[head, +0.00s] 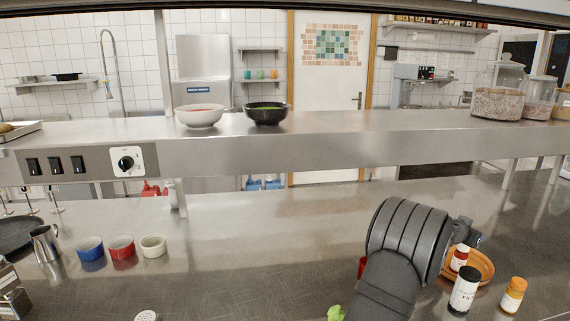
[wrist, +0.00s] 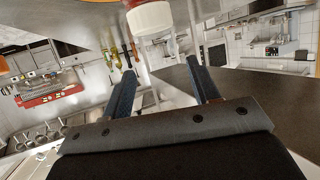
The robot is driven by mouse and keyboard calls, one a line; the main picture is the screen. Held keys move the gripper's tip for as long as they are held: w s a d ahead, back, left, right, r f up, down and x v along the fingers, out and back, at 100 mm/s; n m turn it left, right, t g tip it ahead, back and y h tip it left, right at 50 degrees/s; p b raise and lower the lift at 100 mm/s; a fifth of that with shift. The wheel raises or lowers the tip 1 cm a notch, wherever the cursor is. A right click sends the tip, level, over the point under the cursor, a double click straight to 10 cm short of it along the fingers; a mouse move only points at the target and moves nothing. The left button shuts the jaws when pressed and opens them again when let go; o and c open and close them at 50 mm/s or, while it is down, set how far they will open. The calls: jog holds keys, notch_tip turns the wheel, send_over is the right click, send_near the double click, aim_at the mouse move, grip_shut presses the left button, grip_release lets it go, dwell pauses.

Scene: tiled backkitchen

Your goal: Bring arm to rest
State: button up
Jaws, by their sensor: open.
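My arm reaches in from the bottom right of the head view, with its dark rounded links over the steel counter (head: 250,270). My gripper (wrist: 160,68) shows in the wrist view as two dark fingers spread apart, open, with nothing held between them. In the head view it is mostly hidden behind my arm; only a small part shows at the arm's right side. A white-capped bottle (wrist: 150,18) shows beyond the fingertips at the top of the wrist view, apart from them.
Close to my arm are an orange plate (head: 484,266), a small red bottle (head: 460,256), a black bottle (head: 465,288) and an orange-capped bottle (head: 513,294). A steel shelf (head: 330,150) with bowls and jars runs behind. The middle counter is clear; three small bowls (head: 121,247) stand left.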

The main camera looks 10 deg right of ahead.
jog(key=shift+s+d+r, duration=0.75)
jog(key=shift+s+r, duration=4.7)
jog(key=shift+s, duration=0.1)
jog(key=s+a+r, duration=0.1)
jog(key=a+r, duration=0.1)
jog(key=a, duration=0.6)
jog(key=shift+a+r, duration=0.15)
jog(key=shift+a, duration=0.2)
